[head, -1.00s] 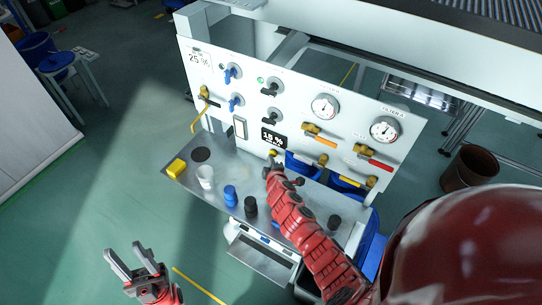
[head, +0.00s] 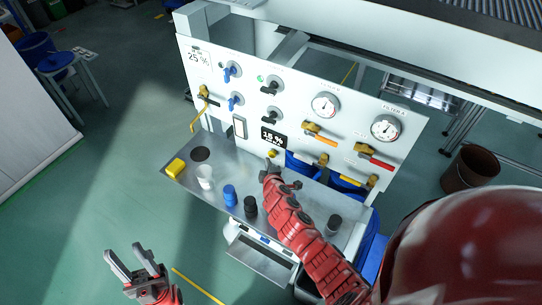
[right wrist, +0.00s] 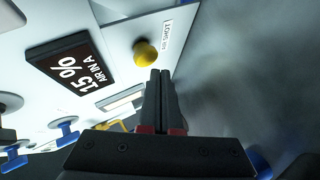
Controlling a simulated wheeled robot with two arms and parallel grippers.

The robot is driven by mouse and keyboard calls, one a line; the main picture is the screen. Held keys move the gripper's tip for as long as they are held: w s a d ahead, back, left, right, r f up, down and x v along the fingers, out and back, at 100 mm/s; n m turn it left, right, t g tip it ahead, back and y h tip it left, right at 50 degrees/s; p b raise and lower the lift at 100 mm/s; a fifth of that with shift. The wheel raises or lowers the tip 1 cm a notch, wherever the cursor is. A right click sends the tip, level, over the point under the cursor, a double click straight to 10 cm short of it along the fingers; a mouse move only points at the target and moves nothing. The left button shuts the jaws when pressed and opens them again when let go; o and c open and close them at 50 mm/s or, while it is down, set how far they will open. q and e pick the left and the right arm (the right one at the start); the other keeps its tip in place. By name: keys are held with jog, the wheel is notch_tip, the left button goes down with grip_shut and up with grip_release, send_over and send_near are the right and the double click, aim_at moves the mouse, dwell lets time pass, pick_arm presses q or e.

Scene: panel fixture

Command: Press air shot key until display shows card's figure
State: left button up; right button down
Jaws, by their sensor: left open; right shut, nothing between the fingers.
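The air shot key is a round yellow button (right wrist: 145,53) beside a small label in the right wrist view; it also shows below the display in the head view (head: 272,153). The dark display (right wrist: 68,70) reads 15 % with "AIR IN A" under it; it also shows on the panel in the head view (head: 273,137). The card (head: 199,58) at the panel's upper left reads 25 %. My right gripper (right wrist: 160,73) is shut and empty, its tips close to the key and seemingly just apart from it. My left gripper (head: 134,262) is open and empty, low left, away from the panel.
The white panel (head: 300,85) carries blue and black knobs, two gauges and yellow-bodied valves with coloured levers. Open floor lies left of the shelf.

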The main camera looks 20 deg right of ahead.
jog(key=shift+a, duration=0.1)
jog(key=shift+s+a+f+b, duration=0.15)
jog(key=shift+s+a+b, duration=0.3)
jog(key=shift+a+b, duration=0.1)
jog(key=shift+s+a+b, duration=0.7)
jog(key=shift+s+a, duration=0.05)
jog(key=shift+a, duration=0.2)
jog(key=shift+s+a, duration=0.3)
jog(key=shift+a, duration=0.15)
jog(key=shift+r, duration=0.2)
jog(key=shift+f, duration=0.1)
